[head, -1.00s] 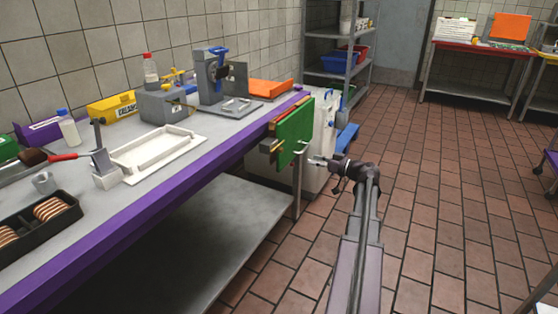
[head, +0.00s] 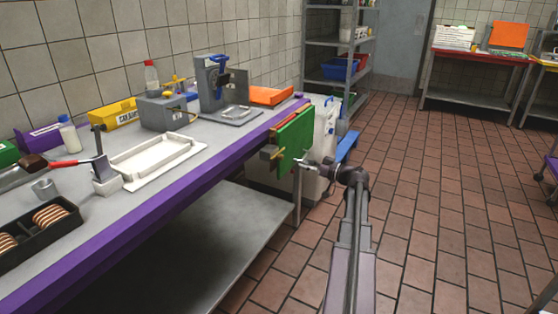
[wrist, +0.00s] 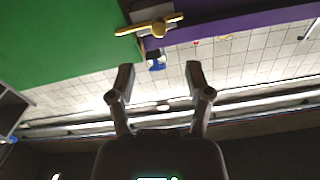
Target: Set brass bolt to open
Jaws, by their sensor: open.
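The brass bolt (wrist: 150,25) shows in the wrist view as a yellow bar with a rounded middle, lying across the gap between a green panel (wrist: 60,45) and a purple edge (wrist: 230,25). In the head view the green panel (head: 294,140) hangs upright at the bench's end; a small brass-coloured block (head: 268,153) sticks out at its left, and I cannot tell if it is the same bolt. My gripper (head: 303,161) is beside the panel's right side. In the wrist view my gripper (wrist: 158,76) is open and empty, with the bolt beyond the fingertips and apart from them.
The purple-edged bench (head: 150,205) runs along the left with a white tray (head: 150,160), a grey press (head: 218,85) and a black tray (head: 55,235). A white cabinet (head: 322,140) stands behind the panel. The tiled floor (head: 430,220) to the right is clear.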

